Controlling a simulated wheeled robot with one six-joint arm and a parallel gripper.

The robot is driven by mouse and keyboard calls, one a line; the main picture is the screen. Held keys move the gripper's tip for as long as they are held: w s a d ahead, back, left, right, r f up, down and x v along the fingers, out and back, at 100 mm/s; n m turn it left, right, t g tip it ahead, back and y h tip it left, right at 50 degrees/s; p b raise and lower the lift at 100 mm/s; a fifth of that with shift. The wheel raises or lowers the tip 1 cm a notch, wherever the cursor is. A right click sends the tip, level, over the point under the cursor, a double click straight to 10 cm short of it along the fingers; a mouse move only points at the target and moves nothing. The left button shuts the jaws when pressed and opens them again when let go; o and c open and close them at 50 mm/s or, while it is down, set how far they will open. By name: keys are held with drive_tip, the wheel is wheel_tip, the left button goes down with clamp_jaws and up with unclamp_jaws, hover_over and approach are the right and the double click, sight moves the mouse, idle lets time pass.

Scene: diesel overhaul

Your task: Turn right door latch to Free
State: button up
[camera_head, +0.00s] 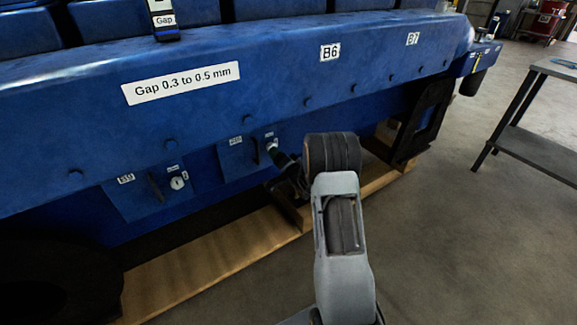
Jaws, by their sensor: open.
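The right door (237,160) is a small blue panel low on the blue engine's side, with a dark upright handle (255,151) and small white labels. Its latch is at the panel's right side, mostly hidden by my gripper, so I cannot read its setting. My dark gripper (275,152) is at the latch spot, small and partly hidden behind my arm. It is open, and I cannot tell whether its fingers touch the latch. The left door (135,196) has a similar handle and a pale round latch (178,183) in plain view.
The blue engine casing (280,85) overhangs the doors. A wooden beam (200,262) runs under the engine, with a black support bracket (420,125) at right. A grey workbench (540,150) stands farther right. Open concrete floor lies between.

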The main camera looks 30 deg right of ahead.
drive_tip(key=s, duration=0.8)
drive_tip(key=shift+d+p, duration=0.35)
drive_tip(key=shift+d, duration=0.05)
drive_tip(key=shift+w, duration=0.1)
